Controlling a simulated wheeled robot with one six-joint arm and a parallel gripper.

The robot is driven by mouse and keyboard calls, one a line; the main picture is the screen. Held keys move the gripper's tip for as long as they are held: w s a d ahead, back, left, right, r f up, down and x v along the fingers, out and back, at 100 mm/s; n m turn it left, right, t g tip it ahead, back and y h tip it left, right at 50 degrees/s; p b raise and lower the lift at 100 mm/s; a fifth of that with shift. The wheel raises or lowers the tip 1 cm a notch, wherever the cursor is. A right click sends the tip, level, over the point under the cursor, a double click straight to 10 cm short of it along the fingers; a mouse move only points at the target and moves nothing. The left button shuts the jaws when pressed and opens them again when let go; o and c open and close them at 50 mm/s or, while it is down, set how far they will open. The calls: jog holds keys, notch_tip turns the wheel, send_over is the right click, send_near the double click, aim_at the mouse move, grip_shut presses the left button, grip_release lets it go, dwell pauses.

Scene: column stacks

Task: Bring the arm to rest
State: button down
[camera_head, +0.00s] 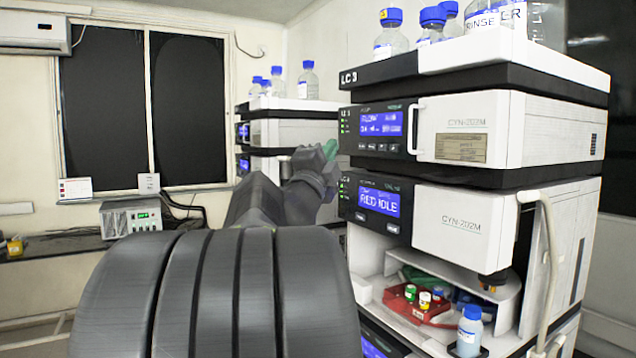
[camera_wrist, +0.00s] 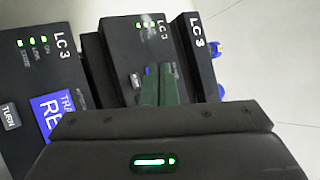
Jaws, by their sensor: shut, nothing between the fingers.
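My arm (camera_head: 262,200) reaches forward, away from the head camera, toward the left front edge of the LC 3 column stack (camera_head: 465,140). My gripper (camera_head: 331,149) has green fingers that are shut and empty. In the head view they are beside the upper module's front; whether they touch it I cannot tell. In the wrist view the closed green fingers (camera_wrist: 160,86) stand before the dark LC 3 front panels (camera_wrist: 135,55), with a blue display (camera_wrist: 52,115) at left.
The lower module's open bay holds a red tray (camera_head: 400,306) with several capped vials. A blue-capped bottle (camera_head: 469,330) stands at its front edge. A curved pale tube (camera_head: 550,250) hangs at right. Another stack (camera_head: 285,130) stands behind, topped with bottles. A bench (camera_head: 60,243) is at left.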

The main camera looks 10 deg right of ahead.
jog(key=a+p, duration=0.1)
jog(key=a, duration=0.1)
jog(key=s+a, duration=0.1)
jog(key=a, duration=0.1)
jog(key=shift+s+p, duration=0.2)
jog(key=shift+p, duration=0.2)
jog(key=shift+d, duration=0.2)
dwell(0.3)
